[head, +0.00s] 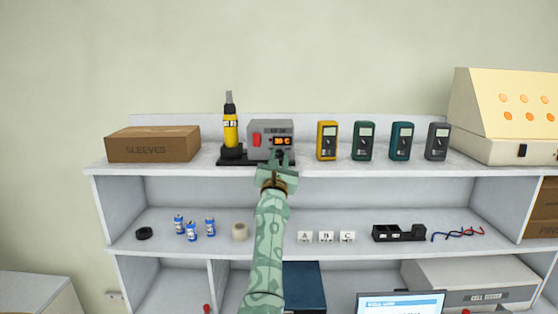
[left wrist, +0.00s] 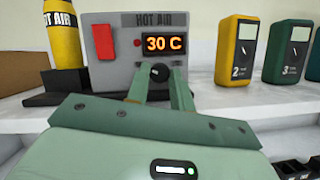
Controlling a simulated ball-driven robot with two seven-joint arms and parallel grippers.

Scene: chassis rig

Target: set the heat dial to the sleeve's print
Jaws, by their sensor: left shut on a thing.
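The grey hot air station (head: 283,127) stands on the top shelf with a red switch and an orange display. In the left wrist view its display (left wrist: 164,43) reads 30 C. The black heat dial (left wrist: 160,72) sits below the display. My left gripper (head: 279,160) is at the station's front, its fingers (left wrist: 159,82) shut on the dial from both sides. A brown box marked SLEEVES (head: 152,145) stands to the left of the station; no single sleeve or heat print is in sight. My right gripper is not in view.
A yellow hot air tool (head: 230,130) stands upright left of the station. Several meters, from a yellow one (head: 327,141) to a dark grey one (head: 437,142), stand to its right. The middle shelf holds blue cells (head: 192,231), lettered blocks (head: 326,237) and a black holder (head: 399,233).

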